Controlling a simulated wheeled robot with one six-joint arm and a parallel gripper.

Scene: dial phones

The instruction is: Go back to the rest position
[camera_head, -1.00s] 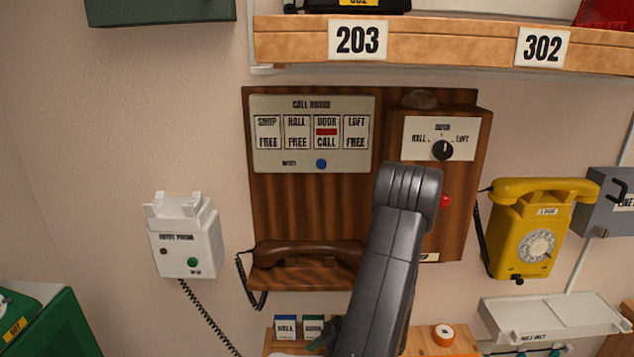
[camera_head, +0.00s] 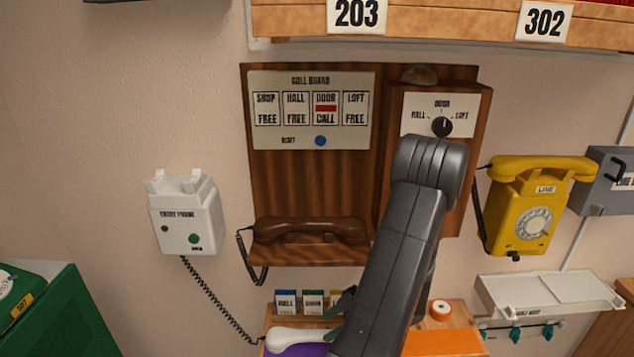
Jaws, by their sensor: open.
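My dark grey arm rises from the bottom of the view in front of the call board's right side and the shelf. My gripper (camera_head: 339,317) shows only as dark parts at the arm's left edge, low over the shelf; most of it is hidden behind the arm. It is open, and I see nothing held in it. The white handset (camera_head: 292,338) lies on a purple mat (camera_head: 300,350) close to its left. The entry phone (camera_head: 186,222) on the wall has an empty cradle, and its cord runs down to this handset.
The call board (camera_head: 312,110) shows a red mark under DOOR. A brown handset (camera_head: 312,231) rests below it. A yellow dial phone (camera_head: 535,205) hangs at right. Small labelled boxes (camera_head: 286,303), an orange mat (camera_head: 445,343) and a tape roll (camera_head: 441,310) are on the shelf. The left wall is clear.

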